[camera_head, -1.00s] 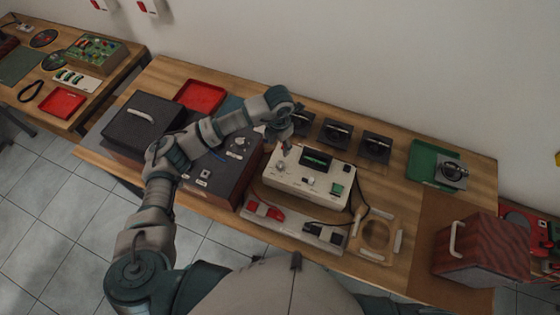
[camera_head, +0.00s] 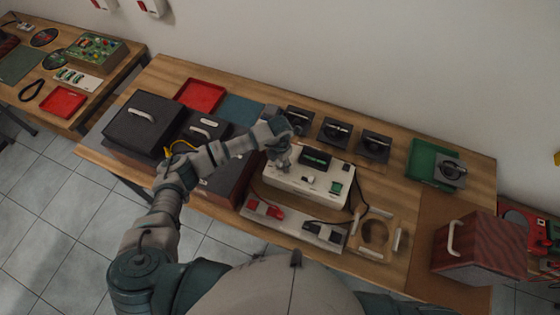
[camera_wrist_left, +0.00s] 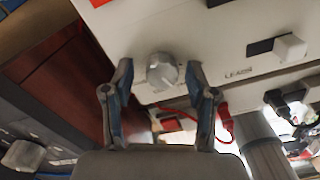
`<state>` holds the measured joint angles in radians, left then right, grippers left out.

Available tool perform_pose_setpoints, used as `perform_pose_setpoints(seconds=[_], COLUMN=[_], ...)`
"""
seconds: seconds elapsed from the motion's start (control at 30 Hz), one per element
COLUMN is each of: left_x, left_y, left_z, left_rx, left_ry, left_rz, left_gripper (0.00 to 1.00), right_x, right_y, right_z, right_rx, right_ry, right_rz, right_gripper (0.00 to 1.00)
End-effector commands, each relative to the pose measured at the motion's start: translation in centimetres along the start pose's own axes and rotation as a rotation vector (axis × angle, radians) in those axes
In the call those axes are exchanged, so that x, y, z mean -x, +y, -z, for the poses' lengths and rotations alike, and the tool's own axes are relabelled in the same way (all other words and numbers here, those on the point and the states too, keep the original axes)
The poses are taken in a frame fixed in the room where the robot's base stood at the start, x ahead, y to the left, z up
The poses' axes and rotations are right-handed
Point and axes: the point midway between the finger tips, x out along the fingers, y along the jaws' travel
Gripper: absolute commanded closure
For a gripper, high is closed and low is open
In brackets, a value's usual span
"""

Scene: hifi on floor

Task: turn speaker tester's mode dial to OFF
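The speaker tester (camera_head: 295,183) is a cream box with a dark display and a green button, standing near the middle of the bench. Its round grey dial (camera_wrist_left: 161,72) shows in the left wrist view, on a cream panel with a LEARN label to the right. My left gripper (camera_head: 279,162) is over the left end of the tester and hides the dial in the head view. In the left wrist view the gripper (camera_wrist_left: 159,68) is open, with one finger on each side of the dial and gaps visible. The dial's mode markings are not readable. My right gripper is out of view.
Several black square units (camera_head: 336,131) stand behind the tester. A grey tray with red and black clips (camera_head: 266,210) lies in front, with a red lead (camera_wrist_left: 225,118) near the panel. Dark boxes (camera_head: 143,122) stand left, and a wooden-sided box (camera_head: 480,247) stands right.

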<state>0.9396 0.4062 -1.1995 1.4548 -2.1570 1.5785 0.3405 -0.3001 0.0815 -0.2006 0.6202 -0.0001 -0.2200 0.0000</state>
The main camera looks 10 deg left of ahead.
Motion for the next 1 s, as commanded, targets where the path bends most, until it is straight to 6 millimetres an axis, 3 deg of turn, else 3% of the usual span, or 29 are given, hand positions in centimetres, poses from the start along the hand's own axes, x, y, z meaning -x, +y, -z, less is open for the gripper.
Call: perform_pose_setpoints(seconds=[0.03,0.2,0.57,1.0], left_x=[0.02,0.04,0.09,0.17], left_y=[-0.02,0.0,0.02,0.02], left_z=[-0.01,-0.02,-0.1,-0.15], left_rx=[0.0,0.0,0.041,0.354], left_ry=[0.0,0.0,-0.002,-0.004], left_rz=[0.0,0.0,0.0,0.001], left_gripper=[0.57,1.0,1.0,1.0], right_x=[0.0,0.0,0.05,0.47], right_y=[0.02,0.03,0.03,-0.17], right_z=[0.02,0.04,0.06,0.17], right_rx=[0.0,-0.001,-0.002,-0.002], right_ry=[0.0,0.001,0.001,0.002], right_rz=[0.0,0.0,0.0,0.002], right_gripper=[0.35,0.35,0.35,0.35])
